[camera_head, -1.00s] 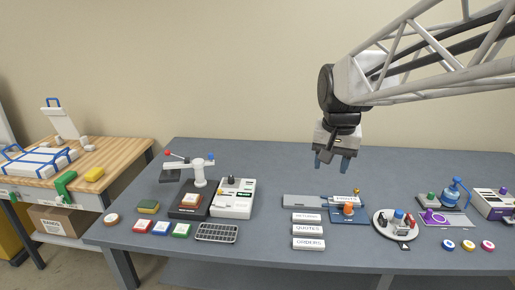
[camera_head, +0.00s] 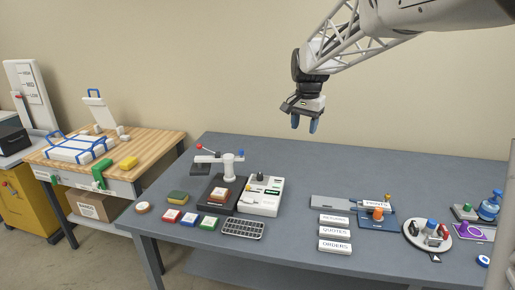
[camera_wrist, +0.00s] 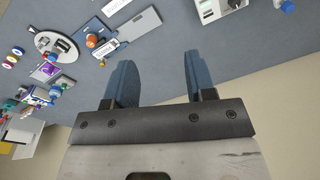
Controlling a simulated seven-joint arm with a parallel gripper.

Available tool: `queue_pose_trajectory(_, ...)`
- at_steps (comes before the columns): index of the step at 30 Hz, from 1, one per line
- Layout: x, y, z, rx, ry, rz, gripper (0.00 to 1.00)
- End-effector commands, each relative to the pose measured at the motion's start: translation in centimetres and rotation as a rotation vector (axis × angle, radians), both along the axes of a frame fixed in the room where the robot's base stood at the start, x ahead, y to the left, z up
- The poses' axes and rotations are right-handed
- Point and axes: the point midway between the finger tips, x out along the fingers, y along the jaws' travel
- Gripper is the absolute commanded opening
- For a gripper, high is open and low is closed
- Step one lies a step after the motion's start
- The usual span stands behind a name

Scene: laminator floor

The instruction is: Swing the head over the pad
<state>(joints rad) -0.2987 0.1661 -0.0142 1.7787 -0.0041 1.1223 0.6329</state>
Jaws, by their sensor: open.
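The swing head (camera_head: 202,169) is a dark block under the left end of a white arm on a white post (camera_head: 228,168). The arm has a red ball at its left and a blue knob (camera_head: 241,153) at its right end. The head appears off to the left of the dark base (camera_head: 212,188). A red-brown and white block (camera_head: 221,195) sits on that base; I cannot tell whether it is the pad. My gripper (camera_head: 304,124) is open and empty, well above the table to the right of the post. Its blue fingers (camera_wrist: 157,66) are apart in the wrist view.
A white box with a dark knob (camera_head: 264,195) stands beside the base. Stamps (camera_head: 189,218), a sponge (camera_head: 178,198) and a dark grid tray (camera_head: 243,228) lie around it. Label plates (camera_head: 335,232) and a round tray (camera_head: 427,242) are to the right. The table's back middle is clear.

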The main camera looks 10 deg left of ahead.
Motion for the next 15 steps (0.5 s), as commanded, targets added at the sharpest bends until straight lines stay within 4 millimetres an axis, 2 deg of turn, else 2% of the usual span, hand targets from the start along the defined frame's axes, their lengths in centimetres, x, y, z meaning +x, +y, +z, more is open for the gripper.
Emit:
queue_pose_trajectory(3, 2.3, 2.3, -0.8, 0.001, 0.010, -0.016, 0.50)
queue_pose_trajectory(15, 9.1, 10.2, -3.8, -0.001, 0.040, -0.076, 0.50)
